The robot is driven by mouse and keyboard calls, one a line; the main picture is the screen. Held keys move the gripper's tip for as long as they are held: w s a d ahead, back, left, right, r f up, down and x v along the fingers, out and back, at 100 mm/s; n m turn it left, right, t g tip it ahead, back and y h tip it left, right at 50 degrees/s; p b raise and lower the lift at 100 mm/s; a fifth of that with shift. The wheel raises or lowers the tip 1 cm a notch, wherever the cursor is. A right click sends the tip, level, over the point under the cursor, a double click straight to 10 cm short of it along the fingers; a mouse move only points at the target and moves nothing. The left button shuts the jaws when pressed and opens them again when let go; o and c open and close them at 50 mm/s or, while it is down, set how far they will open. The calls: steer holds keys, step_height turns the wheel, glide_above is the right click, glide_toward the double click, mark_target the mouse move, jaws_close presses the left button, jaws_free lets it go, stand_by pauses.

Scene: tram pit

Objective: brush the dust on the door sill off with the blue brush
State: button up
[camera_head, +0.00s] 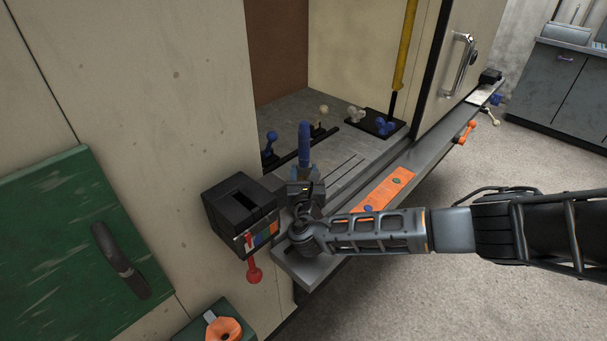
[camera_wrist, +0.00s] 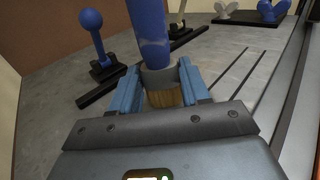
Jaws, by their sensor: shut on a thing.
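My gripper (camera_head: 303,176) is shut on the blue brush (camera_head: 304,138), just inside the doorway at the near end of the door sill (camera_head: 425,153). In the wrist view the blue handle (camera_wrist: 150,32) rises away from between the two blue fingers (camera_wrist: 161,82). A grey collar and tan bristles show between the fingers. The sill is a long grey ledge along the doorway, with an orange plate (camera_head: 386,188) on it. I cannot make out dust on the sill; my gripper and forearm cover part of its near end.
A black box (camera_head: 238,212) with a red lever (camera_head: 254,272) stands left of my gripper. Blue-knobbed levers (camera_head: 271,138) and a black plate with wing knobs (camera_head: 377,124) are on the floor inside. A yellow pole (camera_head: 404,45) and door handle (camera_head: 461,62) stand beyond.

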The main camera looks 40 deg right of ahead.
steer(key=shift+w+d, duration=0.1)
steer(key=shift+d, duration=1.1)
steer(key=shift+w+d+f, duration=0.1)
steer(key=shift+d, duration=0.65)
steer(key=shift+w+d+r, duration=0.1)
steer(key=shift+d, duration=0.6)
steer(key=shift+w+d+r, duration=0.1)
steer(key=shift+d, duration=0.55)
steer(key=shift+d+f, duration=0.15)
steer(key=shift+d, duration=0.5)
steer(key=shift+w+d, duration=0.15)
steer(key=shift+d, duration=0.65)
steer(key=shift+w+d, duration=0.1)
steer(key=shift+d, duration=0.65)
steer(key=shift+d+f+b, duration=0.1)
steer(key=shift+d+b, duration=0.45)
steer(key=shift+d, duration=0.15)
steer(key=shift+w+d, duration=0.15)
steer(key=shift+d, duration=0.6)
steer(key=shift+w+d, duration=0.1)
steer(key=shift+d, duration=0.6)
steer(key=shift+w+d+b, duration=0.1)
steer(key=shift+d+b, duration=0.4)
steer(key=shift+d, duration=0.2)
